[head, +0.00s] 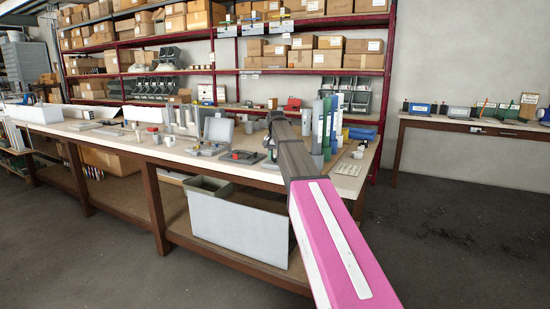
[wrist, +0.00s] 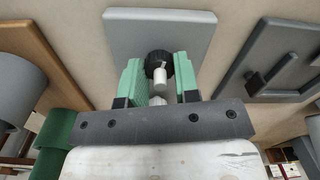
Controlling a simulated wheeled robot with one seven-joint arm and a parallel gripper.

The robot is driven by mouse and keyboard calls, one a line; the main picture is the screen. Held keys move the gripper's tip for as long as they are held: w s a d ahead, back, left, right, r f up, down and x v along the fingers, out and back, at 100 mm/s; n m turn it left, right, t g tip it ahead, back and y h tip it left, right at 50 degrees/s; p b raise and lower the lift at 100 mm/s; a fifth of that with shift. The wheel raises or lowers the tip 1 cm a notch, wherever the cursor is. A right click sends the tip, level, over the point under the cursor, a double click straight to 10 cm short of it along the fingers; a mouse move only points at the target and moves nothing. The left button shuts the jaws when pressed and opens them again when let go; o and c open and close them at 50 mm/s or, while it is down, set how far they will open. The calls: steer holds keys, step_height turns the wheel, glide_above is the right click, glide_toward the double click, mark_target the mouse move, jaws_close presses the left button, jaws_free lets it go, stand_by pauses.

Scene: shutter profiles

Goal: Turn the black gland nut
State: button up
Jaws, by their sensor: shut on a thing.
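In the wrist view, the black gland nut (wrist: 157,60) is round and ribbed, with a white stub coming out of it toward my camera. It sits in front of a light grey plate (wrist: 125,28). My gripper (wrist: 158,75) has one green finger on each side of the nut, and the fingers are shut on it. In the head view, my arm reaches over the workbench (head: 120,143), and its dark end hides the nut and the fingertips.
A grey moulded part (wrist: 290,75) lies to the right in the wrist view. A wooden board (wrist: 45,40), a grey cylinder (wrist: 18,80) and a green cylinder (wrist: 62,122) are at left. In the head view, upright tubes (head: 327,125) stand right of my arm and an open grey case (head: 218,130) left.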

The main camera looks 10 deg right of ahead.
steer(key=n, duration=0.4)
steer(key=shift+n, duration=0.4)
steer(key=n, duration=0.4)
steer(key=shift+n, duration=0.3)
steer(key=n, duration=0.4)
steer(key=shift+a, duration=0.1)
steer(key=n, duration=0.5)
steer(key=o, duration=0.9)
steer(key=shift+r, duration=0.1)
step_height(320, 180, up, 11)
steer(key=shift+w+f, duration=0.15)
